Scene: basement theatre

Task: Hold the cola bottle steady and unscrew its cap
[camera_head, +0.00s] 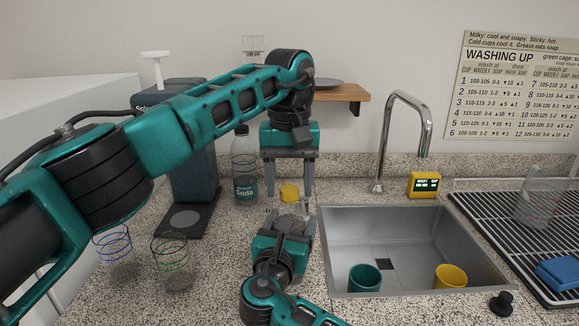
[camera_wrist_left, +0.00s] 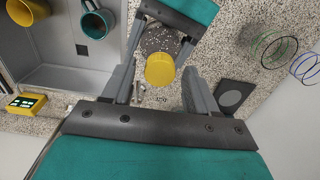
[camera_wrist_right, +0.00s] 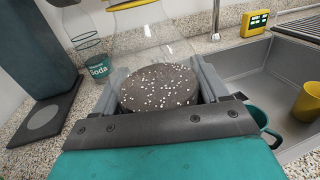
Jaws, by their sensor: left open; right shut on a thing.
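A clear bottle with a yellow cap (camera_head: 290,192) stands upright over the counter left of the sink; I see no label on it. My right gripper (camera_head: 289,224) is shut on its body from the near side. In the right wrist view a dark, white-speckled round part (camera_wrist_right: 158,88) of it lies between the fingers, and the cap (camera_wrist_right: 125,4) shows cut off at the top. My left gripper (camera_head: 289,190) points down from above and is open. In the left wrist view its fingers are either side of the cap (camera_wrist_left: 160,70), with gaps.
A clear bottle labelled Soda (camera_head: 245,168) stands behind left. Two glasses (camera_head: 173,262) stand at the front left. The sink (camera_head: 405,235) holds a teal cup (camera_head: 364,278) and a yellow cup (camera_head: 450,277). A tap (camera_head: 385,140) and yellow display (camera_head: 424,185) are behind it.

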